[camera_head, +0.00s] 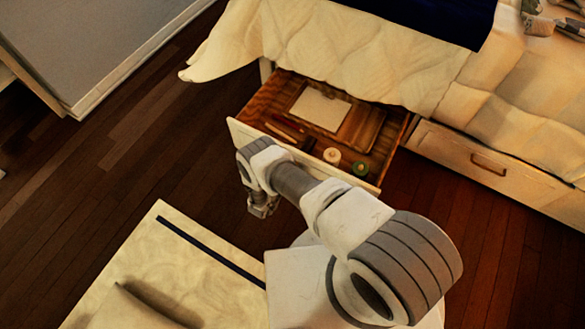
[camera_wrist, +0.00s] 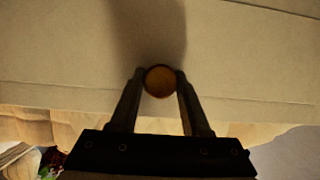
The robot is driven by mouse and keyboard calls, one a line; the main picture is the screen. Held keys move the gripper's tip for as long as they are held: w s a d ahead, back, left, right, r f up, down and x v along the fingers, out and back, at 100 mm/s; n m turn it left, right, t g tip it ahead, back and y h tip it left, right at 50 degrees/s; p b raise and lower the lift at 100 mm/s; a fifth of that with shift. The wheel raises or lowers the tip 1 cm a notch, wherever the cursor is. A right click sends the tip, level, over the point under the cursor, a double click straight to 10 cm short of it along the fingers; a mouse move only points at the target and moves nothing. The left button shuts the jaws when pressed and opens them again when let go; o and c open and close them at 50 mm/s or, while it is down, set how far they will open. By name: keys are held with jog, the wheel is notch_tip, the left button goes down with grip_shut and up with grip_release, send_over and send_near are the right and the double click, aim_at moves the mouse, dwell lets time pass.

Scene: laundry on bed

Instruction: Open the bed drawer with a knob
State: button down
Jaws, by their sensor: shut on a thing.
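The bed drawer (camera_head: 371,188) is pulled out from under the bed in the head view, its wooden inside showing. Its pale front panel (camera_wrist: 240,50) fills the upper part of the wrist view. A round brown knob (camera_wrist: 160,81) sits on that panel between the fingertips of my gripper (camera_wrist: 161,82). My gripper is shut on the knob, one finger on each side. In the head view my gripper (camera_head: 262,205) is low in front of the drawer's left part, and the knob is hidden there.
The open drawer holds a notebook (camera_head: 320,108), a white round item (camera_head: 332,156) and a green round item (camera_head: 360,168). A second drawer (camera_head: 460,150) with a bar handle is closed at right. A cream rug (camera_head: 190,270) lies in front. Bare wooden floor (camera_head: 130,150) is at left.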

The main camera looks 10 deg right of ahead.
jog(key=shift+s+a, duration=0.15)
dwell(0.3)
jog(key=shift+c, duration=2)
grip_release()
